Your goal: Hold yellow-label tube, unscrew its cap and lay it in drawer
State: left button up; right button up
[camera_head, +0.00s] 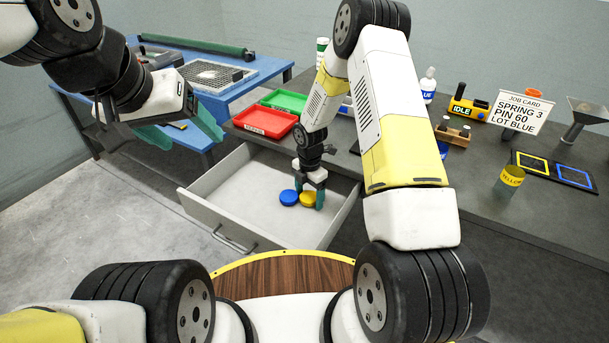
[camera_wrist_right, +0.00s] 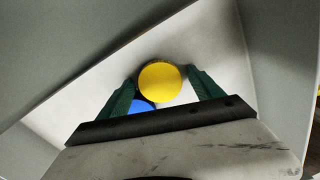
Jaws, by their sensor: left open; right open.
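The yellow-label tube (camera_head: 511,178) stands on the dark worktop at the right, apart from both grippers; no cap shows on it. A yellow cap (camera_head: 308,200) lies in the open drawer (camera_head: 238,185), beside a blue cap (camera_head: 288,198). My right gripper (camera_head: 310,188) is inside the drawer at the yellow cap, fingers open. In the right wrist view the yellow cap (camera_wrist_right: 160,81) shows between the spread fingertips (camera_wrist_right: 161,76), with the blue cap (camera_wrist_right: 141,106) partly hidden behind the gripper. My left gripper (camera_head: 190,142) is open and empty in the air, left of the drawer.
Red (camera_head: 265,122) and green (camera_head: 284,100) trays sit behind the drawer. A yellow frame (camera_head: 530,163) and a blue frame (camera_head: 575,176) lie near the tube. A job card (camera_head: 521,110), an IDLE device (camera_head: 466,107) and a funnel (camera_head: 585,117) stand further back. The drawer's left part is clear.

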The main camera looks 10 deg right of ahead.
notch_tip(320, 180, up, 12)
notch_tip(320, 180, up, 9)
jog(key=m+t, duration=0.1)
jog(key=m, duration=0.3)
send_over(309, 196)
jog(key=s+d, duration=0.2)
jog(key=s+d+r+m+t, duration=0.2)
jog(key=s+r+m, duration=0.45)
jog(key=r, duration=0.45)
jog(key=s+r+m+t+y, duration=0.1)
jog(key=s+r+m, duration=0.4)
jog(key=s+m, duration=0.2)
jog(key=s+d+r+m+t+y, duration=0.1)
jog(key=s+r+m+t, duration=0.1)
jog(key=s+r+m, duration=0.2)
jog(key=s+m, duration=0.3)
jog(key=s, duration=0.3)
jog(key=shift+d+r, duration=0.15)
jog(key=shift+r, duration=0.25)
jog(key=shift+s+m, duration=0.1)
jog(key=shift+m, duration=0.15)
